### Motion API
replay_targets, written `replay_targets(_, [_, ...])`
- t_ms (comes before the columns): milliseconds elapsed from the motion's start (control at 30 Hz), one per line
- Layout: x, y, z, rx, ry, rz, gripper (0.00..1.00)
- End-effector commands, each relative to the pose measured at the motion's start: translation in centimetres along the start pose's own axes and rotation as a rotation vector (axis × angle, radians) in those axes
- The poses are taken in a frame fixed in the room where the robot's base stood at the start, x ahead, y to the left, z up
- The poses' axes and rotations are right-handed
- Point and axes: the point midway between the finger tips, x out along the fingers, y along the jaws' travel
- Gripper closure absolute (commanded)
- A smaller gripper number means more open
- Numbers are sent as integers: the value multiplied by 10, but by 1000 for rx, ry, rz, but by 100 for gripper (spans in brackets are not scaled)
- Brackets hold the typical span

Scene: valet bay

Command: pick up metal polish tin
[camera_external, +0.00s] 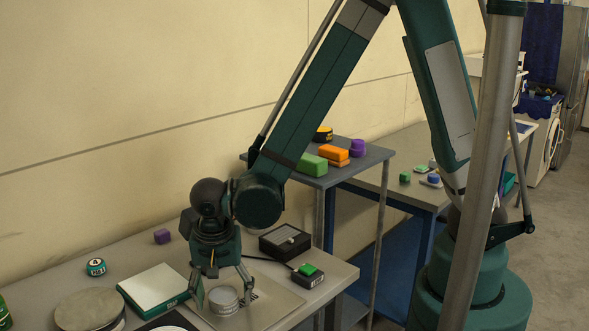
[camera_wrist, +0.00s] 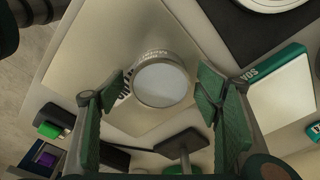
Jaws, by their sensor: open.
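A short round silver tin (camera_external: 223,300) with a pale lid stands upright on a light flat mat (camera_external: 270,297) on the bench. It also shows in the wrist view (camera_wrist: 162,84), with small lettering around its side that I cannot read. It looks like the metal polish tin. My gripper (camera_external: 224,293) points down over it, fingers spread. In the wrist view, the green finger pads of my gripper (camera_wrist: 160,88) are left and right of the tin, with gaps on both sides. Nothing is held.
A white and green box (camera_external: 155,288) lies left of the tin, with a wide round container (camera_external: 90,310) farther left. A black box (camera_external: 285,242) and a dark block with a green top (camera_external: 308,275) stand to the right. A purple block (camera_external: 162,236) sits behind.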

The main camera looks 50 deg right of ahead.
Motion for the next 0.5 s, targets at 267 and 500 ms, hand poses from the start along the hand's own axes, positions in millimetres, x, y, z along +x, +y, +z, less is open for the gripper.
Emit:
replay_targets(267, [0, 0, 0, 0, 0, 0, 36])
replay_targets(500, [0, 0, 0, 0, 0, 0, 61])
